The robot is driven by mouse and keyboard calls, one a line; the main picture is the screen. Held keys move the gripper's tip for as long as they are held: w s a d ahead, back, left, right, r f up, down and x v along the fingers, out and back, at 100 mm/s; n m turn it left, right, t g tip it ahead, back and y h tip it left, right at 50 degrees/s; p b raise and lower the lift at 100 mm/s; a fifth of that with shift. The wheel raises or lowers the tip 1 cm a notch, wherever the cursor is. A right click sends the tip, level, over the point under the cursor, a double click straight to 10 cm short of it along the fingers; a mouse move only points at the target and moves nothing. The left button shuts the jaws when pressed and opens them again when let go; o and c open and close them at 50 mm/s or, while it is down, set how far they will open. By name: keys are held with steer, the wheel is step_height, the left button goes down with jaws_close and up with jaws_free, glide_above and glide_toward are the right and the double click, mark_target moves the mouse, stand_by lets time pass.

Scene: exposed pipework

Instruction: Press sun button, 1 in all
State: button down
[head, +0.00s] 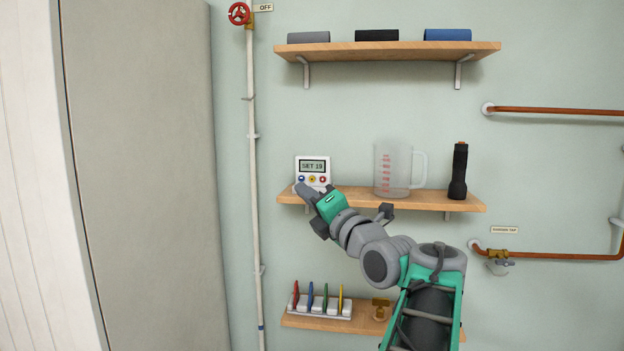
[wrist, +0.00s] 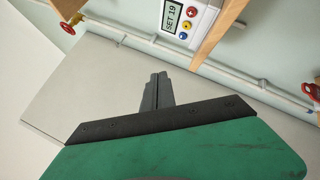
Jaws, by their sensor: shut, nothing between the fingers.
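A white thermostat (head: 312,170) stands on the middle wooden shelf, its display reading "SET 19". Below the display is a row of three buttons: blue at left, yellow (head: 312,179) in the middle, red at right. The yellow one may be the sun button; its symbol is too small to read. The thermostat also shows at the top of the wrist view (wrist: 186,17), turned sideways, with the yellow button (wrist: 187,26) between red and blue. My gripper (head: 301,188) is shut and empty. In the head view its tips overlap the thermostat's lower left, just below the blue button; contact cannot be told.
A clear measuring jug (head: 393,170) and a black torch (head: 458,172) stand right of the thermostat on the middle shelf (head: 440,202). A white vertical pipe (head: 252,150) with a red valve wheel runs at left.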

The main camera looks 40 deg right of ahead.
mark_target(312, 179)
steer(key=w+d+p, duration=0.1)
steer(key=d+p, duration=0.1)
steer(key=w+d+p, duration=0.4)
steer(key=d, duration=0.1)
steer(key=shift+w, duration=0.25)
stand_by(0.6)
steer(key=shift+f, duration=0.1)
stand_by(1.5)
steer(key=shift+w+f+b, duration=0.1)
steer(key=shift+b, duration=0.25)
steer(key=shift+w+d+b, duration=0.1)
steer(key=shift+d+b, duration=0.1)
steer(key=shift+b, duration=0.25)
